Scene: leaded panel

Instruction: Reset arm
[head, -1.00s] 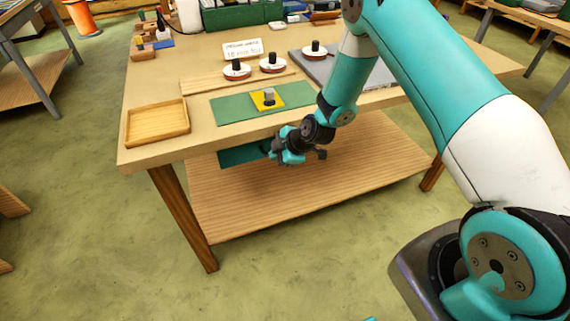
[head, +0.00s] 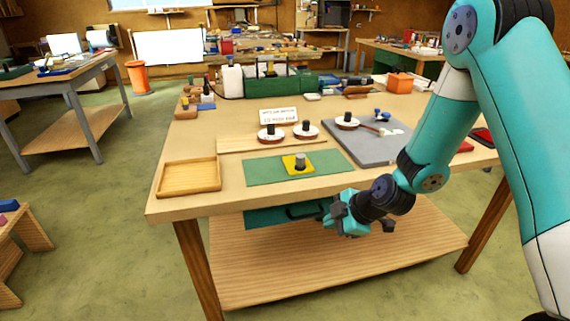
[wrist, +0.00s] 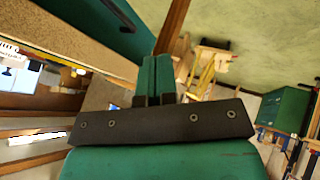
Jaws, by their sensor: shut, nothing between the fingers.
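My gripper (head: 338,216) hangs in front of the workbench's front edge, below the level of the top, in the head view. In the wrist view its two green fingers (wrist: 155,80) lie side by side, shut and empty. The workbench (head: 230,207) has a light wooden top and a lower shelf. A green drawer (head: 270,216) shows under the top, partly behind my gripper. On the top is a green mat (head: 262,174) with a yellow square (head: 290,168) bearing a small grey piece (head: 299,160).
An empty wooden tray (head: 188,178) sits at the front left. Round pieces with black knobs (head: 270,133) stand near a small sign (head: 278,116). A grey board (head: 365,146) lies to the right. Floor left of the bench is clear up to a low wooden stool (head: 32,232).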

